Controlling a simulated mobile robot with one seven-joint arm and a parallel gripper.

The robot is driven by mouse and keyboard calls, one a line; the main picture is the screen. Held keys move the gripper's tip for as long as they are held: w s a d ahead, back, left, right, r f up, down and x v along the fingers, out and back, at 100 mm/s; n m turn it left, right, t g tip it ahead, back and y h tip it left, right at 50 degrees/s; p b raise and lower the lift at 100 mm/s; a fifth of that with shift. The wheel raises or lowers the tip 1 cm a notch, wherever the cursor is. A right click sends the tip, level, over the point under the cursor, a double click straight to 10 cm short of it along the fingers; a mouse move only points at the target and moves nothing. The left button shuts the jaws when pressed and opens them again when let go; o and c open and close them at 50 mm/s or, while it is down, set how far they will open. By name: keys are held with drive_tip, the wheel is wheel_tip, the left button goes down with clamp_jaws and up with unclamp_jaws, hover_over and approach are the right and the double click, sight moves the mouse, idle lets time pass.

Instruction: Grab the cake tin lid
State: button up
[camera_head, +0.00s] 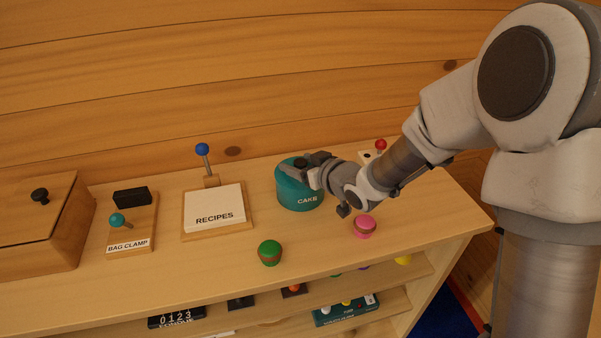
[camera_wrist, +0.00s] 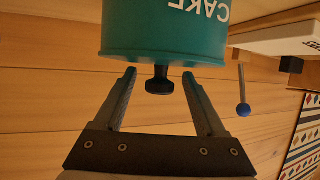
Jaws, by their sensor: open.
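The teal cake tin (camera_head: 298,196), lettered "CAKE", stands on the wooden shelf top. Its teal lid (camera_head: 285,169) has a dark round knob and is partly hidden by my gripper in the head view. The tin (camera_wrist: 160,30) fills the top of the wrist view, with the black knob (camera_wrist: 159,82) pointing towards me. My gripper (camera_wrist: 159,76) is open, one finger on each side of the knob. A gap shows between the knob and each finger. In the head view, my gripper (camera_head: 303,170) is at the lid, coming from the right.
A recipes box (camera_head: 214,206) with a blue-knobbed lever stands left of the tin. The bag clamp (camera_head: 130,225) and a wooden box (camera_head: 40,235) are farther left. Green (camera_head: 269,252) and pink (camera_head: 365,226) round pieces sit in front. A red-knobbed item (camera_head: 380,146) stands behind my arm.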

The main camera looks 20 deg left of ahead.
drive_tip(key=shift+c, duration=0.3)
clamp_jaws()
drive_tip(key=shift+r, duration=0.1)
